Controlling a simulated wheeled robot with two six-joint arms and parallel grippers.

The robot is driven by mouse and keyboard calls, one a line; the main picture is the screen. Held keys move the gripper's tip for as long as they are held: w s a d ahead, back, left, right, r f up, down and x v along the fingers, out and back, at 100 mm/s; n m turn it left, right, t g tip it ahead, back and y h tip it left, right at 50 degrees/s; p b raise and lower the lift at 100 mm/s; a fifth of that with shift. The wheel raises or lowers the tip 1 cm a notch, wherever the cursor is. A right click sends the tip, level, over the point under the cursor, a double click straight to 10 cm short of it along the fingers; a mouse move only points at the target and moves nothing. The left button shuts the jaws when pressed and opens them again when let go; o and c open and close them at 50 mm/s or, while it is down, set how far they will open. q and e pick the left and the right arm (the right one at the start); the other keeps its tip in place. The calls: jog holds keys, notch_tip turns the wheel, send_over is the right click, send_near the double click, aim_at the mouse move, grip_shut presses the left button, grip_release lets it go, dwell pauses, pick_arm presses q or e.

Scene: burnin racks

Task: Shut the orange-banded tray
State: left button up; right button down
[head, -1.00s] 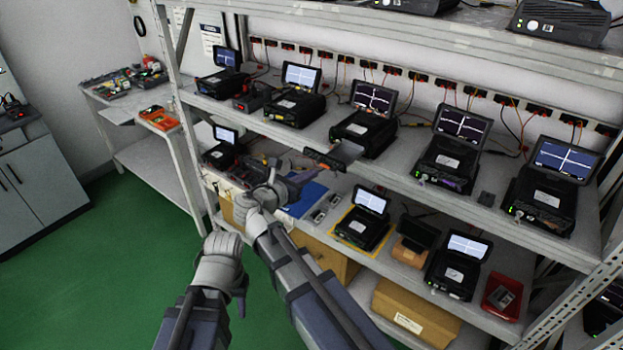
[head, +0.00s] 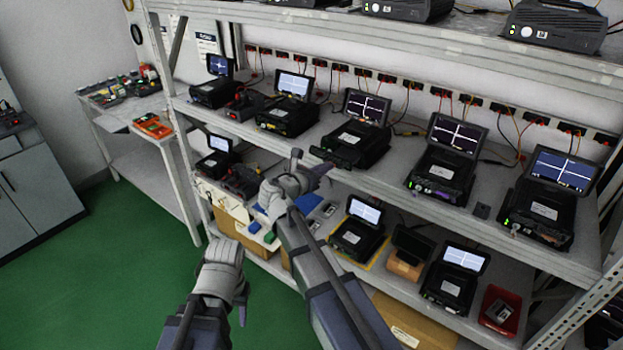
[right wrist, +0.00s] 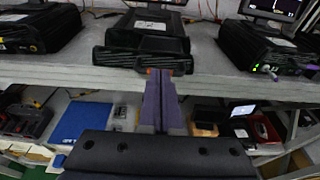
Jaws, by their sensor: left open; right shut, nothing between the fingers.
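The tray's dark ribbed front (head: 337,159) is on the middle black unit (head: 358,140) of the upper shelf. In the right wrist view the tray front (right wrist: 125,58) stands slightly proud of the unit's body, and bits of orange show at its lower edge by my fingertips. My right gripper (head: 322,168) is shut and empty, its purple fingers (right wrist: 163,80) up against or very close to the tray front; contact is hard to tell. My left gripper (head: 240,305) is open and empty, low over the green floor, away from the shelves.
Similar units with raised screens stand on both sides, such as the one to the right (head: 444,170). The lower shelf holds more units, a blue mat (head: 262,215), a red bin (head: 500,310) and boxes. The upper shelf's front edge (head: 400,210) runs beneath the tray.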

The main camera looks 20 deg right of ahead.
jog(key=x, duration=0.3)
jog(key=r+x, duration=0.1)
jog(key=x, duration=0.2)
jog(key=shift+r, duration=0.1)
pick_arm(q)
jog(key=shift+a, duration=0.1)
pick_arm(e)
jog(key=shift+w+d+r, duration=0.1)
jog(key=shift+w+d, duration=0.1)
jog(key=shift+d, duration=0.1)
jog(key=shift+s+a+r, duration=0.1)
jog(key=shift+s+a, duration=0.15)
jog(key=shift+s, duration=0.15)
jog(key=p, duration=0.3)
send_near(338, 158)
jog(key=f+v, duration=0.1)
jog(key=v, duration=0.2)
pick_arm(q)
jog(key=a+r, duration=0.1)
jog(key=r, duration=0.2)
jog(key=shift+s+a, duration=0.15)
jog(key=shift+a, duration=0.25)
pick_arm(e)
jog(key=shift+a+r, duration=0.25)
jog(key=shift+r, duration=0.25)
pick_arm(q)
jog(key=shift+a, duration=0.1)
pick_arm(e)
jog(key=shift+a, duration=0.1)
